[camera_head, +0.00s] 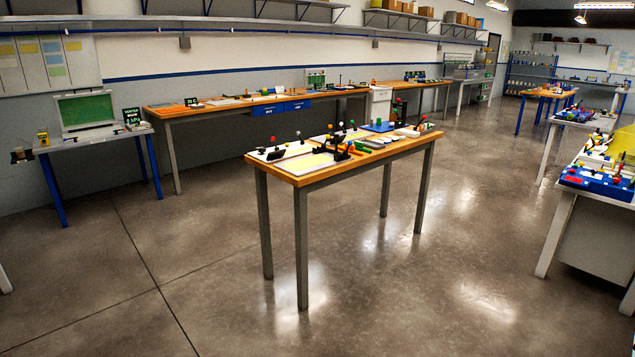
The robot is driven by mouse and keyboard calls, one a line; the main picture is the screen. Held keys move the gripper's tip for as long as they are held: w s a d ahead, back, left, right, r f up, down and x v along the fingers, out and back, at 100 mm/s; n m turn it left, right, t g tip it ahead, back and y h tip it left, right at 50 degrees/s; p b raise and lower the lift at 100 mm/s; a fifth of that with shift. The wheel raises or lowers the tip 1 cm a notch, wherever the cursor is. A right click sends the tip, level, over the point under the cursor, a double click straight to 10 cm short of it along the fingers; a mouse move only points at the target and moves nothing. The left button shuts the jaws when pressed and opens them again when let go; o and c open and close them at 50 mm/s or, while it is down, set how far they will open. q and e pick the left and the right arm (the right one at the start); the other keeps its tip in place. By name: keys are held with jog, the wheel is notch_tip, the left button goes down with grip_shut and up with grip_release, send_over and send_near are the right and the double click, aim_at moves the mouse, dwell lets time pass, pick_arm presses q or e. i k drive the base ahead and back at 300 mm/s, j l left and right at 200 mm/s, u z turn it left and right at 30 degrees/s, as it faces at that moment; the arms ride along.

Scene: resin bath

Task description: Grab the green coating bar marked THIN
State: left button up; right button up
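No coating bar marked THIN can be made out; objects are too small and no such label is readable from here. The nearest wooden-topped table (310,178) stands in the middle of the floor. It carries trays, sheets and several small knobbed tools in red, black, white, green and yellow. Neither of my grippers is in view.
A long wooden bench (172,110) runs along the back wall. A small table with a green screen (84,110) stands at left. At right, white tables hold a blue tray (597,180) and bottles. The concrete floor (200,265) in front is clear.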

aim_at(359, 145)
jog(key=i+z, duration=0.15)
jog(key=i, duration=0.6)
jog(key=i+z, duration=0.15)
jog(key=i, duration=0.6)
jog(key=i+j+z, duration=0.2)
jog(key=i, duration=0.55)
jog(key=l, duration=0.1)
